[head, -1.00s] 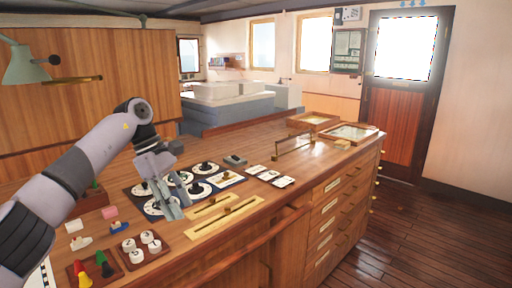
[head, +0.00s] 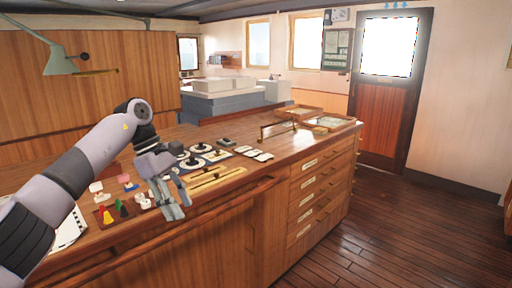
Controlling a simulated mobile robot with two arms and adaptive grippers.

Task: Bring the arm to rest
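My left arm comes in from the left, bent at the elbow. Its gripper (head: 176,210) points down in front of the desk's near edge, by the brass sliders. Its two fingers are parted, with nothing seen between them. It hides part of the small round white pieces and the dial panel. My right gripper is not in view.
The wooden desk (head: 200,239) holds a dial panel (head: 197,161), a brass slider plate (head: 217,180), red, yellow and green pieces (head: 112,212), white cards (head: 254,153) and framed trays (head: 328,123) at its far end. A green lamp (head: 60,62) hangs at upper left. Floor (head: 400,230) at right is clear.

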